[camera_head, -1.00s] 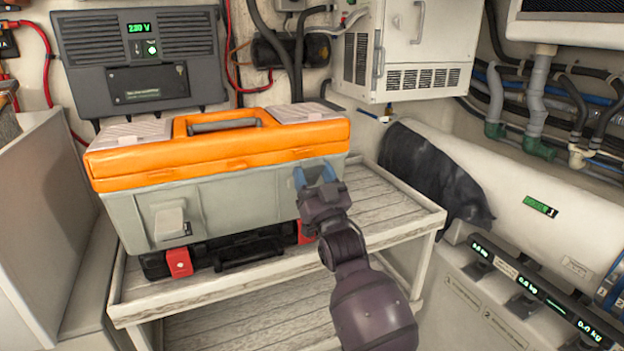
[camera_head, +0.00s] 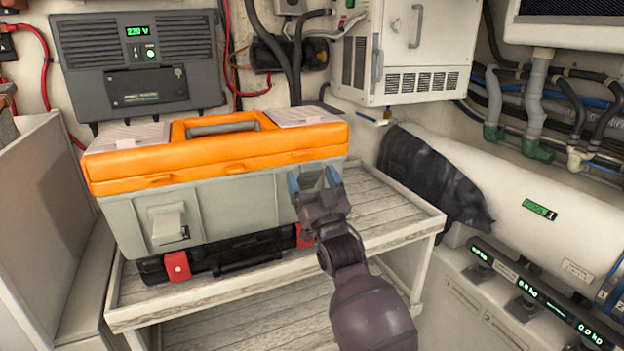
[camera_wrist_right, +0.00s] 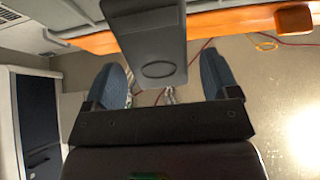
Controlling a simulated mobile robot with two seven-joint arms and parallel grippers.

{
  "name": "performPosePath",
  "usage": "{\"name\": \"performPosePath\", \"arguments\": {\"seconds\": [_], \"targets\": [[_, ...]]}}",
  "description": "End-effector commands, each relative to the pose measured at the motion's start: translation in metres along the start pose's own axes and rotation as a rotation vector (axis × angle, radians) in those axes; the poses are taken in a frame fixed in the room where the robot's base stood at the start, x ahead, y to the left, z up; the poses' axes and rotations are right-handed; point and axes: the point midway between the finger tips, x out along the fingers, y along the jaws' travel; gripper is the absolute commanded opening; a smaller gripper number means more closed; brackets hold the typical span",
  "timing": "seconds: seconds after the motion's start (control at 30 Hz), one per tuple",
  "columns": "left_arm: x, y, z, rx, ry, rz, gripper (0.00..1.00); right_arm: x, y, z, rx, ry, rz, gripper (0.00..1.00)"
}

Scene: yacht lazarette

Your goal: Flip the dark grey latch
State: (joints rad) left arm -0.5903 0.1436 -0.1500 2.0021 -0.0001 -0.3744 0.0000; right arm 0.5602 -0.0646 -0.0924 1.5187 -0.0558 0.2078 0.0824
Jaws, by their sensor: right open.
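An orange-lidded grey toolbox (camera_head: 250,200) stands on top of a black case on the shelf. A dark grey latch (camera_wrist_right: 155,40) hangs from the orange lid in the right wrist view, with an oval mark near its free end. My right gripper (camera_head: 313,180) is at the toolbox's front right in the head view and largely hides that latch there. In the wrist view my right gripper (camera_wrist_right: 163,78) is open, with one blue fingertip on each side of the latch's end. Whether a finger touches it I cannot tell. My left gripper is not in view.
A light grey latch (camera_head: 169,224) is on the toolbox's front left. The black case (camera_head: 225,257) with red clasps lies under the toolbox. The wooden shelf (camera_head: 385,212) is clear to the right. A white cylinder (camera_head: 520,190) with a dark cover lies further right.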

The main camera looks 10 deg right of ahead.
Motion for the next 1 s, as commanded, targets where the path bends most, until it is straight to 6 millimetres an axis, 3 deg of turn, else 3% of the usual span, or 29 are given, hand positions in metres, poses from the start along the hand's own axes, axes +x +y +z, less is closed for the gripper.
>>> {"name": "performPosePath", "arguments": {"seconds": [0.17, 0.6, 0.8, 1.0], "targets": [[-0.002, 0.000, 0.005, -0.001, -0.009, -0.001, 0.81, -0.018, 0.001, 0.002, 0.000, -0.003, 0.001, 0.81], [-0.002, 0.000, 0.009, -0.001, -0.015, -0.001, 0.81, -0.090, 0.001, 0.001, 0.000, -0.003, 0.001, 0.81], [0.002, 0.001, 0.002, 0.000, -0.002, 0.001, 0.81, -0.105, 0.000, 0.001, 0.000, -0.001, 0.000, 0.81], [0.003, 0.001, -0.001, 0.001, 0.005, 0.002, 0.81, -0.107, 0.000, 0.000, 0.000, -0.001, 0.000, 0.81]]}}
